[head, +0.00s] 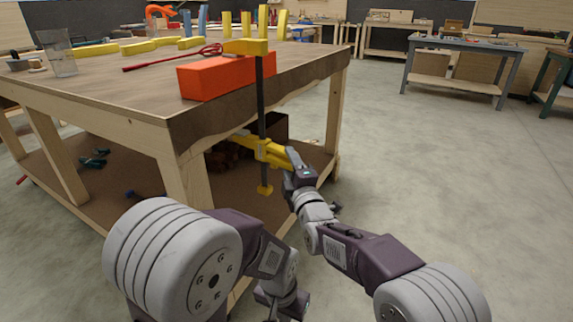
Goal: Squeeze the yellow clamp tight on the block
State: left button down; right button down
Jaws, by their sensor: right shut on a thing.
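The yellow clamp (262,148) hangs upright at the near corner of the wooden table (180,128). Its upper yellow jaw lies over the top of the orange-red block (215,76), which sits at the table's edge. Its dark bar runs down past the edge to the yellow lower body and handle below the tabletop. Whether the lower jaw touches the table's underside cannot be told. My right gripper (289,160) is shut on the clamp's yellow handle part. My left arm is folded low at the bottom, and its gripper fingers do not show.
A red-handled rod (175,58), a clear glass (60,52) and several yellow clamps lie or stand on the table. A lower shelf (110,185) holds dark items. Open concrete floor lies to the right, with a grey workbench (465,45) farther back.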

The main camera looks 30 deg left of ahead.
aim_at(265, 149)
jog(key=shift+r, duration=0.15)
jog(key=c, duration=0.7)
grip_release()
jog(key=shift+r+p, duration=0.5)
jog(key=shift+p, duration=0.05)
jog(key=shift+a, duration=0.1)
jog(key=shift+w+a+p, duration=0.2)
jog(key=shift+a+p, duration=0.25)
jog(key=shift+p, duration=0.05)
jog(key=shift+w+a+f, duration=0.1)
jog(key=shift+w+a, duration=0.1)
jog(key=shift+a, duration=0.25)
jog(key=shift+c, duration=0.6)
